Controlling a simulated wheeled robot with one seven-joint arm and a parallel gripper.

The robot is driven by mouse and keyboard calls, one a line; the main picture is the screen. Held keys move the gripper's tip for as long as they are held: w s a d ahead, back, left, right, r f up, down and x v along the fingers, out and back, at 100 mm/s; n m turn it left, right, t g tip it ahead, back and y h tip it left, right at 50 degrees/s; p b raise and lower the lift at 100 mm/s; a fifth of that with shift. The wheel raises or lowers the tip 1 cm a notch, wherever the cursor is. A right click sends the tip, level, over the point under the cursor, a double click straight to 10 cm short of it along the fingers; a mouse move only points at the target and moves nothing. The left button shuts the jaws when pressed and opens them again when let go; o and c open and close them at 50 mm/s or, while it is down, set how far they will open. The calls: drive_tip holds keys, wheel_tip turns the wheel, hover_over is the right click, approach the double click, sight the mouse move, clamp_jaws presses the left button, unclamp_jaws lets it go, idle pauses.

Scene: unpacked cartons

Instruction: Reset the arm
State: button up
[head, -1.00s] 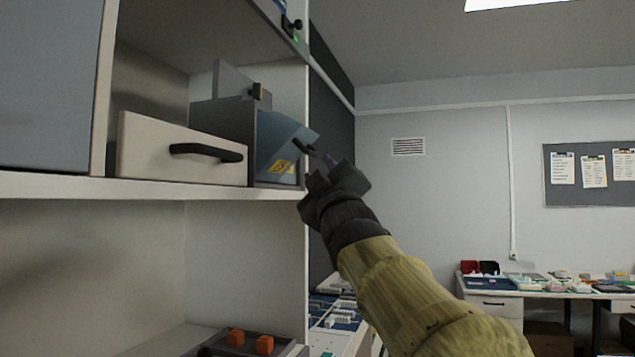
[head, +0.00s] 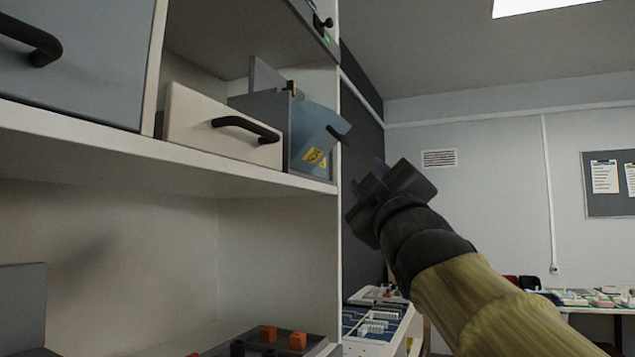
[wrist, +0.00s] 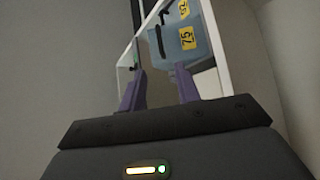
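My gripper (head: 368,178) is in front of the shelf unit's right edge, at the end of my raised arm. In the wrist view its two purple fingers (wrist: 160,88) stand apart with nothing seen between them, so it is open and empty. A blue-grey bin front (head: 318,138) with a yellow label and dark handle sits tilted at the right end of the upper shelf. It also shows beyond the fingers in the wrist view (wrist: 200,48), with a label reading 75. A clear gap lies between it and my gripper.
A cream drawer (head: 190,130) with a black handle stands beside the bin on the white shelf (head: 120,150). A dark tray with orange blocks (head: 270,335) is below. Cluttered tables stand at the right. Open air surrounds my gripper's right side.

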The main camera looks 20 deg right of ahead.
drive_tip(key=w+f+m+g, duration=0.2)
drive_tip(key=w+f+g, duration=0.25)
drive_tip(key=f, duration=0.75)
drive_tip(key=w+f+m+g, duration=0.25)
drive_tip(key=w+f, duration=0.25)
drive_tip(key=f, duration=0.7)
drive_tip(key=s+a+f+m+g+y, duration=0.1)
drive_tip(key=a+f+g, duration=0.15)
drive_tip(key=f, duration=0.75)
drive_tip(key=s+a+f+m+g, duration=0.1)
drive_tip(key=f+g, duration=0.2)
drive_tip(key=f, duration=0.7)
drive_tip(key=s+a+f+m+g+y, duration=0.15)
drive_tip(key=s+f+g, duration=0.35)
drive_tip(key=s+f, duration=0.5)
drive_tip(key=s+a+f+m+g, duration=0.1)
drive_tip(key=s+a+f+g, duration=0.25)
drive_tip(key=s+f, duration=0.65)
wheel_tip(320, 180, up, 21)
drive_tip(key=w+p, duration=0.2)
drive_tip(key=p, duration=2.1)
drive_tip(key=shift+w+d, duration=0.25)
drive_tip(key=shift+f, duration=0.15)
